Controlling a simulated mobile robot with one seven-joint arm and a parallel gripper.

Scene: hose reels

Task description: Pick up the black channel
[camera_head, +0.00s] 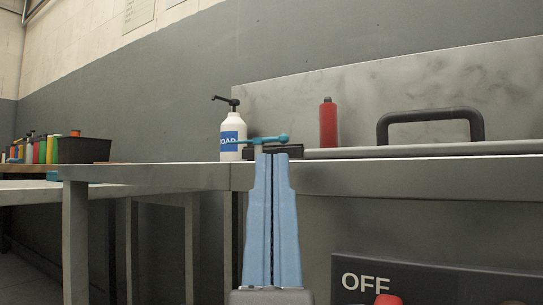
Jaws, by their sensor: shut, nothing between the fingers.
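A low, long black piece (293,152), which looks like the black channel, lies on the grey bench (400,176) behind my fingertips. Its middle is partly hidden by a teal tool (268,140) and by my gripper. My gripper (271,156) has two light-blue fingers pointing up and away, pressed together with nothing between them. The fingertips overlap the bench's front edge in the picture. I cannot tell how far they are from the black piece.
A white soap bottle (232,137) with a black pump stands left of the black piece. A red bottle (328,124) and a black arched handle (430,122) are to the right. A dark box (84,150) sits far left. An OFF panel (430,284) is low right.

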